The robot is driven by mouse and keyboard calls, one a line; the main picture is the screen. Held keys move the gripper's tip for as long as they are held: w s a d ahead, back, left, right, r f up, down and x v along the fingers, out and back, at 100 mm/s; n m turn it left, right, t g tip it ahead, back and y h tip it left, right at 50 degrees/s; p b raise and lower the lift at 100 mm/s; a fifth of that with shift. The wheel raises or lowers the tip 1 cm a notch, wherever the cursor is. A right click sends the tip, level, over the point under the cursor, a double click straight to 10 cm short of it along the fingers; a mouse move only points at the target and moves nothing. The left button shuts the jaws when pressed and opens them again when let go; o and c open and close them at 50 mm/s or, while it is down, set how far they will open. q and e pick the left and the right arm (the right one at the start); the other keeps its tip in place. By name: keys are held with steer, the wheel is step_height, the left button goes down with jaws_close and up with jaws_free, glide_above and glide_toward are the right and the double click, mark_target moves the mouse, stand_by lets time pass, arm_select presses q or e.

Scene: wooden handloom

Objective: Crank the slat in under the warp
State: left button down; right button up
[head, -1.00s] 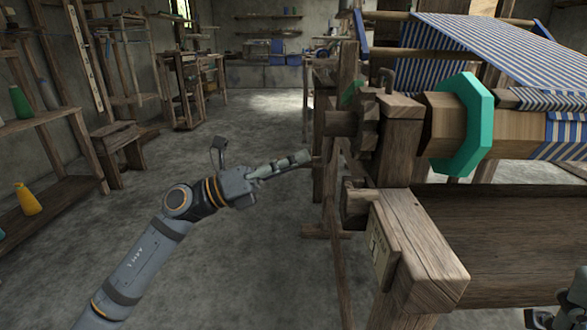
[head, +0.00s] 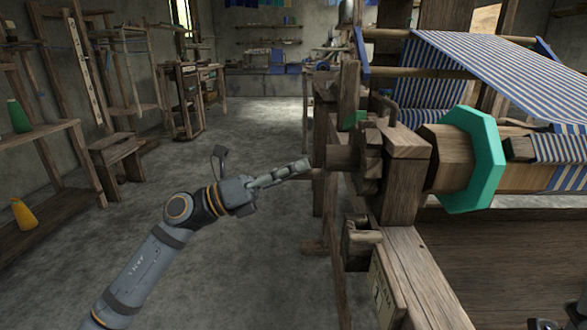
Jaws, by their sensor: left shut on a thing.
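My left gripper (head: 299,168) is shut at the end of a thin rod that appears to be the crank handle, at the loom's left side. The fingers cover most of it. The wooden beam (head: 450,172) carries a green octagonal collar (head: 470,160). To the right of the collar, the dark end of the slat (head: 519,149) lies along the beam, with striped cloth over its right part. The blue-and-white warp (head: 490,80) slopes above and behind. My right gripper (head: 548,325) shows only as a dark sliver at the bottom edge; its fingers cannot be made out.
The loom's wooden post (head: 405,180) and lower side rail (head: 420,275) stand right of my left gripper. A shelf (head: 40,135) with a green cone and a yellow cone is at the left. A stool (head: 118,150) stands behind. The floor between is clear.

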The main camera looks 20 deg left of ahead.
arm_select(q)
steer(key=shift+w+a+r+p, duration=0.15)
steer(key=shift+w+r+p, duration=0.3)
steer(key=shift+r, duration=0.2)
steer(key=shift+w+a+r+p, duration=0.1)
steer(key=shift+w+r+p, duration=0.3)
steer(key=shift+r, duration=0.2)
steer(key=shift+r+m, duration=0.25)
steer(key=shift+m, duration=0.05)
stand_by(0.8)
steer(key=c, duration=1.1)
jaws_free()
steer(key=shift+f, duration=0.1)
step_height(320, 180, up, 10)
steer(key=shift+r, duration=0.1)
steer(key=shift+c, duration=0.4)
